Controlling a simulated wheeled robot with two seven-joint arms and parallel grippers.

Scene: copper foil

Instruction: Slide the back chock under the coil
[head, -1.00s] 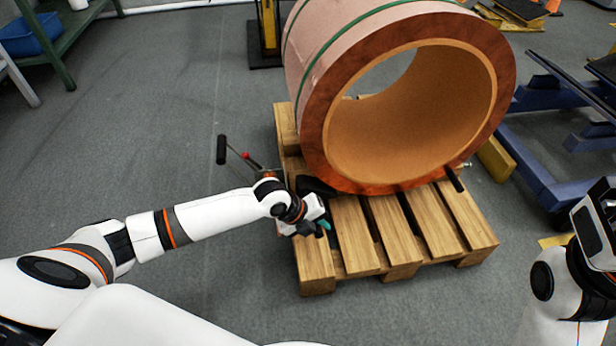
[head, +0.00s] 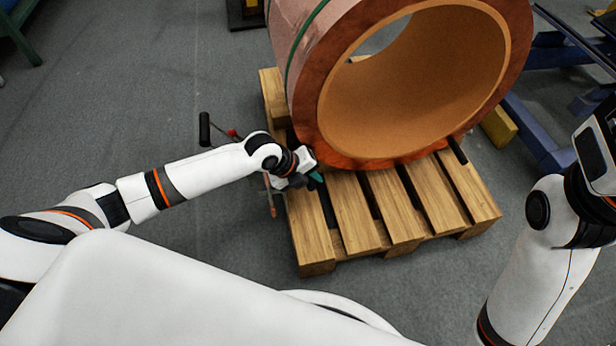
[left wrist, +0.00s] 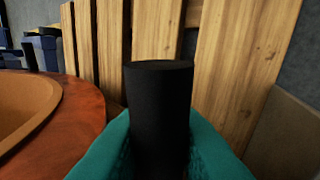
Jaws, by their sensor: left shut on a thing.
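The copper coil (head: 306,112) stands on its rim on a wooden pallet (head: 350,222); its reddish end face (left wrist: 88,110) fills the lower left of the left wrist view. My left gripper (head: 314,180) is by the coil's lower left side, over the pallet's left part. Its teal fingers are shut on a black upright cylindrical handle (left wrist: 158,115), which I take to be the back chock's. The chock's body is hidden, so I cannot tell whether it touches the coil. My right arm shows at the right edge, but its gripper is out of view.
Another black handle (head: 457,150) sticks out at the coil's lower right. A black-gripped lever (head: 205,129) is left of the pallet, behind my left arm. A blue frame (head: 535,135) and a yellow block (head: 498,126) stand right. Grey floor is clear in front.

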